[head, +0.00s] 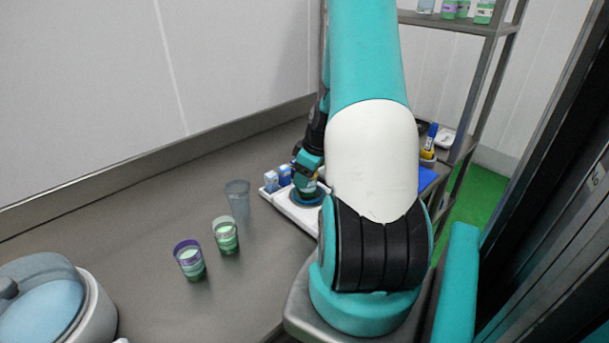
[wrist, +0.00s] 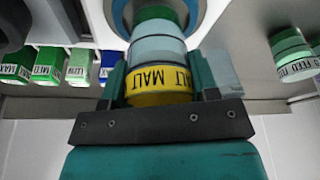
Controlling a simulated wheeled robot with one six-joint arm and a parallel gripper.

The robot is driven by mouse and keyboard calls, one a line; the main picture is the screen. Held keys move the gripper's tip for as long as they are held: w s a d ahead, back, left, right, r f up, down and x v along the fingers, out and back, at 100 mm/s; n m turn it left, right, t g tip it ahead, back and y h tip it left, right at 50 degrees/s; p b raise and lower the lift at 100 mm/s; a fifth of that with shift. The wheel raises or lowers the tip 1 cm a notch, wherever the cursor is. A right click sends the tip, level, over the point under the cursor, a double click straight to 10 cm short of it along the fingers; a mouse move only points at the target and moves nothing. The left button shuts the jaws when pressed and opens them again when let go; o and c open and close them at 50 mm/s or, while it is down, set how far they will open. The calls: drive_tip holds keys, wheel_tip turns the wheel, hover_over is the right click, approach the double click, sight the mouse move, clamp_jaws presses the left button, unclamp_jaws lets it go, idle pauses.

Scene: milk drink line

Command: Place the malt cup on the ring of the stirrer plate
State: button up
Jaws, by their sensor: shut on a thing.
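The malt cup (wrist: 158,84) has a yellow band marked MALT and pale green contents, darker green at the end away from my gripper. My gripper (wrist: 160,72) is shut on it, one finger on each side. In the head view my gripper (head: 307,172) reaches down over the white stirrer plate (head: 290,210), with the cup below it. The blue ring (head: 296,200) is directly under the cup; it also shows around the cup's far end in the wrist view (wrist: 203,12). I cannot tell whether the cup's base touches it.
A clear tumbler (head: 238,198), a green cup (head: 226,238) and a purple-rimmed cup (head: 189,262) stand on the counter to the left. A rounded grey-blue appliance (head: 50,305) is at front left. A shelf rack (head: 480,60) stands behind at right.

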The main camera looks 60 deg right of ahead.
drive_tip(key=shift+f, duration=0.2)
drive_tip(key=o, duration=1)
drive_tip(key=shift+r, duration=0.1)
